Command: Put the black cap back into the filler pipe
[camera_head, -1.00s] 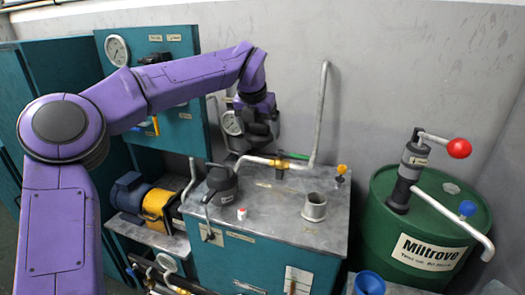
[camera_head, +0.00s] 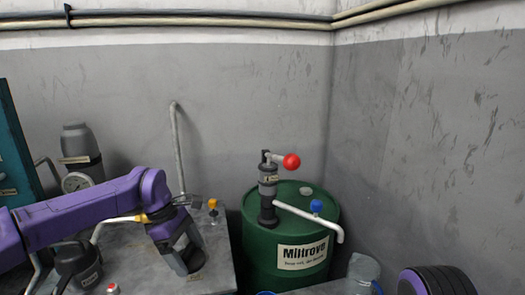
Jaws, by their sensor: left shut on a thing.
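My left gripper (camera_head: 182,258) reaches down from the purple arm over the steel tank top (camera_head: 125,245). Its dark fingers are shut on the black cap, which is mostly hidden by the fingers. The gripper is at the filler pipe (camera_head: 190,248), a short grey pipe of which only a little shows between and behind the fingers. I cannot tell whether the cap is in the pipe mouth or just above it. My right gripper is not in view.
A bent grey pipe (camera_head: 178,145) and a yellow knob (camera_head: 213,204) stand behind the gripper. A black container (camera_head: 80,265) and a red-topped item (camera_head: 113,289) are to its left. A green drum (camera_head: 300,222) with a hand pump (camera_head: 268,190) stands at right.

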